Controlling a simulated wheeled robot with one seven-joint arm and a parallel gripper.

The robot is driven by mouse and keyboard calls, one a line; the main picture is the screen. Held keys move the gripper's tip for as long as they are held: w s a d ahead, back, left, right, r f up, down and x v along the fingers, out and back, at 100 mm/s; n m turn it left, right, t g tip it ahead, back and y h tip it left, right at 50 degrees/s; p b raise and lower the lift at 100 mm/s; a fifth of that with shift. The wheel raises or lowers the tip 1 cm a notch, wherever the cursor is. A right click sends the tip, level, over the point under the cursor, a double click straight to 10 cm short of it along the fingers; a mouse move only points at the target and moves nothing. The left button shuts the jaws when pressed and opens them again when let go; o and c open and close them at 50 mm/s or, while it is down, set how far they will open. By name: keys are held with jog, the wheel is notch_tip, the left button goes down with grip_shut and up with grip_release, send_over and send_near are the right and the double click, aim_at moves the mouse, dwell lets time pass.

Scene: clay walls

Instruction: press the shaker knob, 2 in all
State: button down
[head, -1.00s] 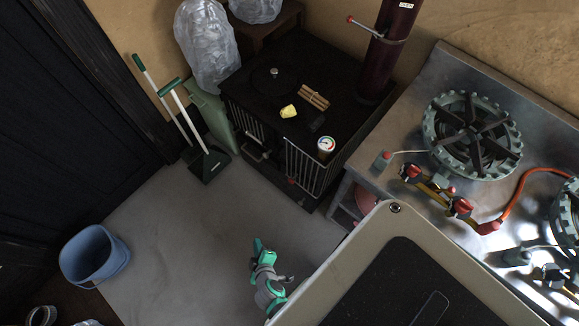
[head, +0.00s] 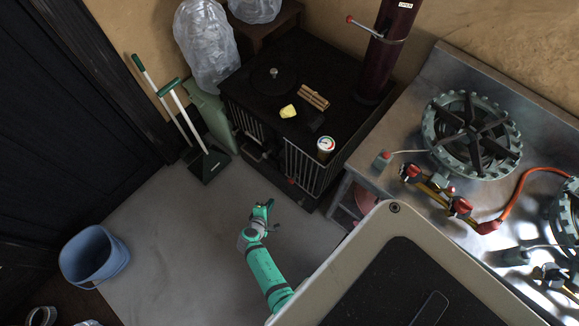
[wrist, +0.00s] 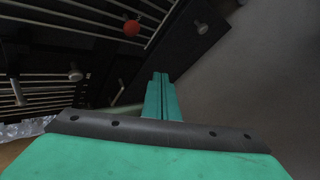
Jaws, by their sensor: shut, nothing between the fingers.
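The black stove (head: 239,118) stands at the back, with barred front panels. In the wrist view its front shows a red round knob (wrist: 131,28) at the top and pale metal knobs, one at left (wrist: 74,73) and one at upper right (wrist: 201,27). I cannot tell for sure which is the shaker knob. My gripper (head: 264,206) is over the floor in front of the stove, apart from it. In the wrist view the green fingers (wrist: 160,80) are shut together and empty, pointing toward the stove's lower front; no contact shows.
A steel counter with gas burners (head: 472,135) is at the right. A can (head: 325,146), a yellow lump (head: 288,111) and a stick bundle (head: 313,97) lie on the stove. A dustpan (head: 207,165) and blue bucket (head: 94,256) stand left. The floor between is clear.

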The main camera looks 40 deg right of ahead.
jog(key=shift+d, duration=0.1)
jog(key=d, duration=0.8)
jog(key=shift+w+d, duration=0.25)
jog(key=shift+w, duration=0.1)
jog(key=shift+d, duration=0.2)
dwell(1.7)
jog(key=shift+d, duration=0.2)
jog(key=shift+w+d, duration=0.15)
jog(key=shift+d, duration=0.2)
dwell(0.7)
jog(key=shift+d, duration=0.75)
dwell(0.7)
jog(key=shift+a, duration=0.1)
jog(key=a, duration=0.3)
dwell(0.7)
